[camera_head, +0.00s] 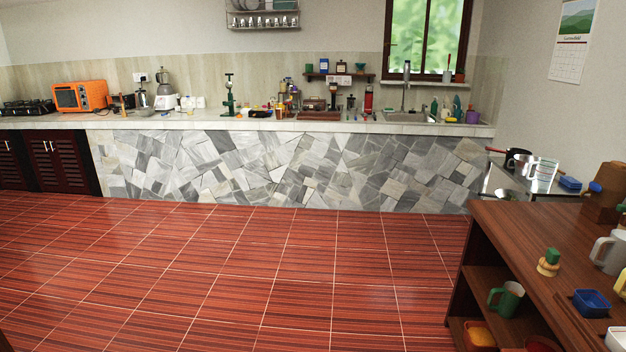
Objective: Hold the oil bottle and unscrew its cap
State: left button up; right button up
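I cannot tell for sure which thing is the oil bottle. A small yellowish object with a green top (548,263) stands upright on the wooden table at the right. Green bottles (434,108) stand far off beside the sink on the stone counter (210,124), too small to make out their caps. Several other small items crowd the middle of that counter and cannot be told apart well. Neither of my grippers is in view.
Wide red tiled floor (230,270) lies clear before the counter. The wooden table (510,226) with shelves juts in at the right, holding mugs (608,252) and a blue bowl (591,303). An orange oven (80,96) sits on the counter's left, a sink (408,117) on its right.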

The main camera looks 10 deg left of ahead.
aim_at(189, 104)
jog(key=i+j+u, duration=0.25)
jog(key=i+u, duration=0.25)
jog(key=i, duration=0.15)
jog(key=i+u, duration=0.45)
jog(key=i, duration=0.2)
jog(key=i+l+u, duration=0.2)
jog(key=i+u, duration=0.3)
jog(key=i, duration=3.1)
jog(key=i+j+z, duration=0.35)
jog(key=i, duration=0.3)
jog(key=i+j+z, duration=0.4)
jog(key=i+j, duration=0.15)
jog(key=i+j+z, duration=0.35)
jog(key=i+j, duration=0.15)
jog(key=j, duration=0.2)
jog(key=i+j+z, duration=0.1)
jog(key=j, duration=0.2)
jog(key=i+j+z, duration=0.1)
jog(key=j, duration=0.25)
jog(key=i+j, duration=0.2)
jog(key=j, duration=0.15)
jog(key=i+l+u, duration=0.2)
jog(key=i+l, duration=0.35)
jog(key=i+l+u, duration=0.25)
jog(key=i+l, duration=0.2)
jog(key=l, duration=0.15)
